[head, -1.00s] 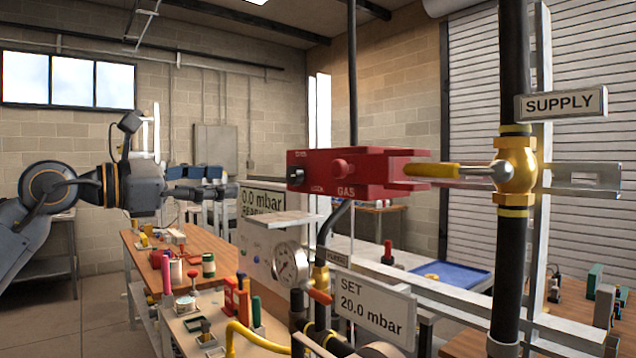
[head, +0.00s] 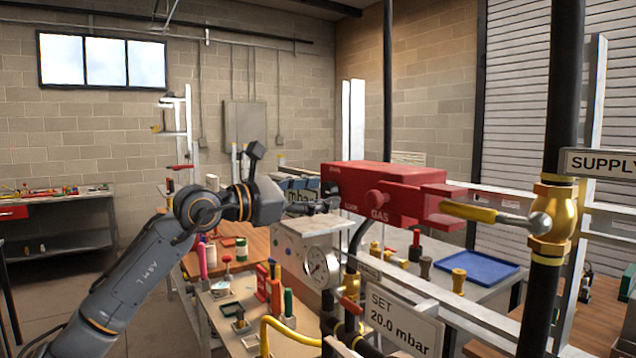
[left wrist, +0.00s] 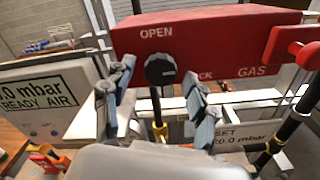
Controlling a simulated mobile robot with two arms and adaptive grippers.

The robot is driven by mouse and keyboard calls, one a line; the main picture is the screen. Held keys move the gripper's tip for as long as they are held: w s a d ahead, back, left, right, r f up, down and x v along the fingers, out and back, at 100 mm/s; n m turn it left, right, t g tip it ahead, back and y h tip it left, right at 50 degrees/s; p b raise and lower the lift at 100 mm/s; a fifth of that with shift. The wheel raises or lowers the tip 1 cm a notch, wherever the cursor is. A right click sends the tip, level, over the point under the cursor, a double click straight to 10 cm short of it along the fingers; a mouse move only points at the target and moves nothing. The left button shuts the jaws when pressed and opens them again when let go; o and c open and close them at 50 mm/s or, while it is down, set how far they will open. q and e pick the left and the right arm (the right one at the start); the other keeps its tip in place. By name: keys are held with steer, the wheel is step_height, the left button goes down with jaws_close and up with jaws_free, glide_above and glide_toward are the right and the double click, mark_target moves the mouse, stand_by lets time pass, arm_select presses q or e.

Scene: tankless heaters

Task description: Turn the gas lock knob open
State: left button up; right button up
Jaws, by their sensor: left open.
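The red gas lock box (head: 365,190) hangs at the centre right of the head view, marked GAS. In the left wrist view its face (left wrist: 195,42) shows the words OPEN and, partly hidden, LOCK. A round black knob (left wrist: 160,69) sits on that face below OPEN. My left gripper (head: 325,203) is at the left end of the box in the head view, where it hides the knob. In the left wrist view its open fingers (left wrist: 157,95) stand to either side below the knob, and nothing is between them. My right gripper is not in view.
A yellow-handled valve (head: 545,222) on the black supply pipe stands right of the box. A pressure gauge (head: 320,267) and a SET 20.0 mbar sign (head: 400,322) are below. A mbar display panel (left wrist: 45,98) is left of the gripper. A bench with small items stands behind.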

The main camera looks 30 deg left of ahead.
arm_select(q)
steer(key=shift+w+d, duration=0.1)
steer(key=shift+c, duration=0.5)
steer(key=c, duration=1.1)
steer(key=shift+o, duration=0.2)
